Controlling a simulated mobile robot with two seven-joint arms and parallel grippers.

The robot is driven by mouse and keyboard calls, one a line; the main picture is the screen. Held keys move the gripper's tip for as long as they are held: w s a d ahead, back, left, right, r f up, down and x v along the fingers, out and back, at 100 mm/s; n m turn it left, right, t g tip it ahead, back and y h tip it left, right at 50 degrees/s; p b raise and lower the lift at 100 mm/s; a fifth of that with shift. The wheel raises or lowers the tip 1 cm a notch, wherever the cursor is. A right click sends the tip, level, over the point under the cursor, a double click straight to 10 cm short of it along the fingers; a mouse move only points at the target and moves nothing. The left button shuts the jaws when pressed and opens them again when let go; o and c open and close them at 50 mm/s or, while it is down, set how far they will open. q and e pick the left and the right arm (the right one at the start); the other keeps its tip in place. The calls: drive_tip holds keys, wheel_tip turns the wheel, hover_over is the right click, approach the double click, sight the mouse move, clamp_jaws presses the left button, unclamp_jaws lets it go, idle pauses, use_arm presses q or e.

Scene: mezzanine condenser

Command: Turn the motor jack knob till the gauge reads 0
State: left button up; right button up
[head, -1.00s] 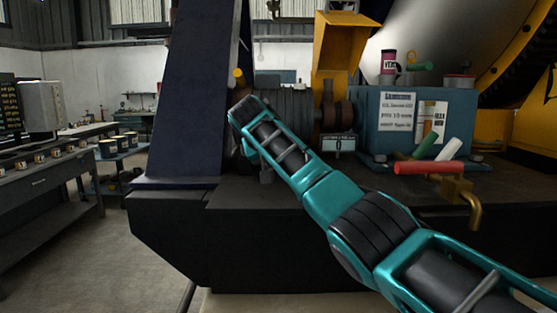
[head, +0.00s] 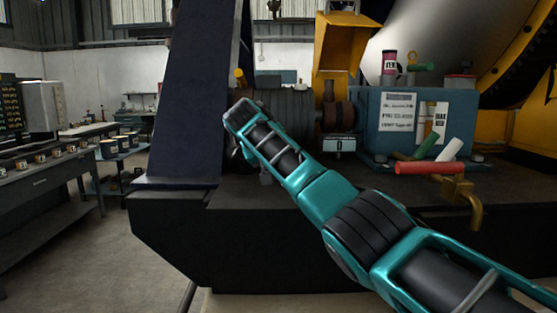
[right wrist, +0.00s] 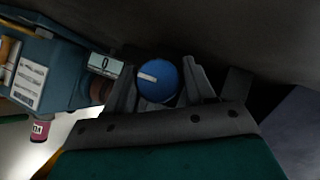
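The motor jack knob (right wrist: 160,80) is round and blue with a white pointer mark. In the right wrist view its pointer lies nearly level, towards the left. My right gripper (right wrist: 160,72) has one finger on each side of the knob and looks shut on it. The gauge (head: 339,146) is a small pale display that reads 0; it also shows 0 in the right wrist view (right wrist: 106,64). In the head view the knob and my right fingertips are hidden behind the teal wrist. My left gripper is in neither view.
A blue box (head: 415,120) with paper labels stands right of the gauge. A dark blue slanted panel (head: 185,90) rises at left. A workbench (head: 45,190) stands further left.

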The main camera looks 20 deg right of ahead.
drive_tip(key=b+v, duration=0.2)
drive_tip(key=v, duration=1.1)
